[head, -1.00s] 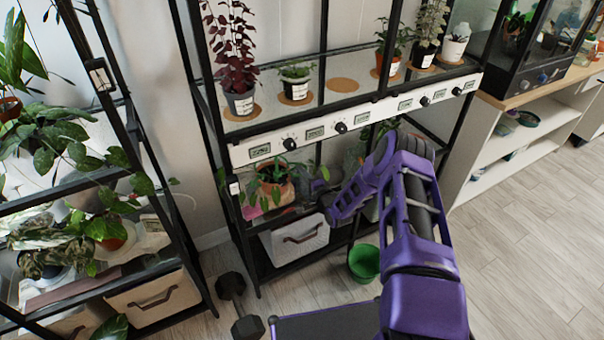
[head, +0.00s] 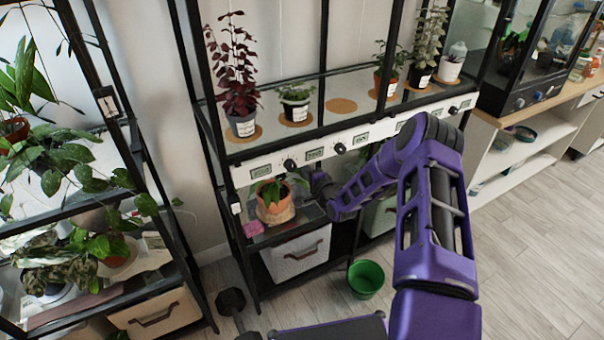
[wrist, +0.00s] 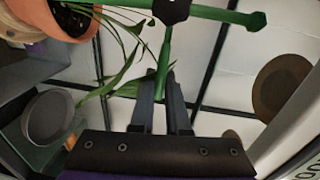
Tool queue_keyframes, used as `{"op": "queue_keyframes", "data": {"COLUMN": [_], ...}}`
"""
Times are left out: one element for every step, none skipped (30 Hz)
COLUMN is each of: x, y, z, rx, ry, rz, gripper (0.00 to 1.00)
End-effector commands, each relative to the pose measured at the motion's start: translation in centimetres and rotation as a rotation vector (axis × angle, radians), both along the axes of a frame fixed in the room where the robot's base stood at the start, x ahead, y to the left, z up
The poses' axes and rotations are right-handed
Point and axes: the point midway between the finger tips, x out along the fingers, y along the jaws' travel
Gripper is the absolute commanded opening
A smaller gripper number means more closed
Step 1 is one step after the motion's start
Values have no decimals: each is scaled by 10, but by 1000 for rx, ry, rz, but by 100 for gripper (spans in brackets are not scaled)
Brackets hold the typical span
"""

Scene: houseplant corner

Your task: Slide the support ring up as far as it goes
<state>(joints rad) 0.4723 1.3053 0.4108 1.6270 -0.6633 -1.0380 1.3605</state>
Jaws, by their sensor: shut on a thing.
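A terracotta pot (head: 276,208) with a leafy plant stands on the middle level of the centre rack, and its rim and soil show upside down at the wrist view's upper left (wrist: 72,22). The support ring (wrist: 225,14) appears as a green bar with a black clip in the middle and a green stem running down from it. My gripper (wrist: 163,85) is shut on that green stem. In the head view my gripper (head: 322,186) is beside the pot's right side, small and partly hidden by dark parts. How the ring sits around the plant is hidden.
A white panel with knobs (head: 340,137) runs just above the plant. Potted plants stand on the shelf over it. A white bin (head: 298,255) is below the pot, and a green bucket (head: 365,278) is on the floor. Leaves cross close to my gripper in the wrist view.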

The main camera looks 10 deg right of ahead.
Motion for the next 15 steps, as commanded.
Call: {"op": "queue_keyframes", "data": {"x": [0, 0, 0, 0, 0, 0, -1, -1, 0, 0, 0, 0, 0, 0, 0], "y": [0, 0, 0, 0, 0, 0, 0, 0, 0, 0, 0, 0, 0, 0, 0], "z": [-1, -1, -1, -1, -1, -2, -2, -2, -2, -2, -2, -2, -2, -2, -2], "rx": [-1, -1, -1, -1, -1, -1, -1, -1, -1, -1, -1, -1, -1, -1, -1], "ry": [2, 2, 2, 2, 2, 2, 2, 2, 2, 2, 2, 2, 2, 2, 2], "rz": [0, 0, 0, 0, 0, 0, 0, 0, 0, 0, 0, 0, 0, 0, 0], "gripper": [0, 0, 0, 0, 0, 0, 17, 22, 30, 35, 40, 44, 44, 44, 44]}}
